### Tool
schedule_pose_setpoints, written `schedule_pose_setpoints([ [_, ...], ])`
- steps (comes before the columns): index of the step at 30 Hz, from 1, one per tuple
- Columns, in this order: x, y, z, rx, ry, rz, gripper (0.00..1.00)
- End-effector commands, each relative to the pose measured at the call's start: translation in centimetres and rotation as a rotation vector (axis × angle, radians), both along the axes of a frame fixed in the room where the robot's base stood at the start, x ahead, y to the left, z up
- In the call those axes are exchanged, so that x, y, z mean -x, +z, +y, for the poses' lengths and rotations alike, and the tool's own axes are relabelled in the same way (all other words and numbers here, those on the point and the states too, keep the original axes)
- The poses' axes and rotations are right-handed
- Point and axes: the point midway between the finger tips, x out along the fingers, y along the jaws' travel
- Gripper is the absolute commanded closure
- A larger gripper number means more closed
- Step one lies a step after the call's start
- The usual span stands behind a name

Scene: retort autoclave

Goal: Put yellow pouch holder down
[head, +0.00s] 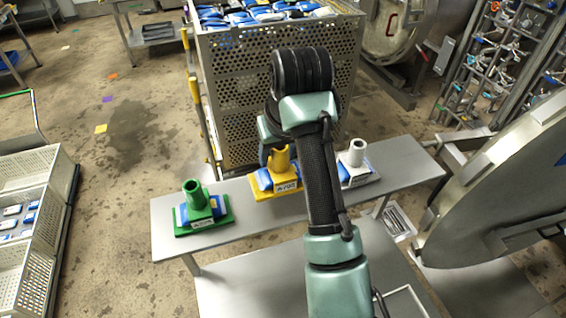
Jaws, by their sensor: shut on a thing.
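The yellow pouch holder (285,194) has a yellow base, an upright yellow post and a blue pouch, with a label on its front. It is upright at the middle of the steel bench (245,228), and I cannot tell whether its base touches the top. My gripper (279,152) is shut on the top of its post. My arm hides the holder's right side and much of the gripper. A green pouch holder (204,221) stands on the bench to the left. A white pouch holder (361,179) stands to the right, partly behind my arm.
A perforated steel cage (227,95) full of pouches stands right behind the bench. A large round vessel door (500,190) is close to the bench's right end. White crates (30,160) stand at the left. Bare bench shows between the green and yellow holders.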

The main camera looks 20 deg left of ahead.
Motion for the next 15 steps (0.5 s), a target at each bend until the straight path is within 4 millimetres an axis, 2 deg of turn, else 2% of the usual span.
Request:
schedule_pose_setpoints([
  [9, 0.0, -3.7, 0.0, 0.0, -0.001, 0.002, 1.0],
  [15, 0.0, -4.2, 0.0, 0.0, 0.001, -0.002, 1.0],
])
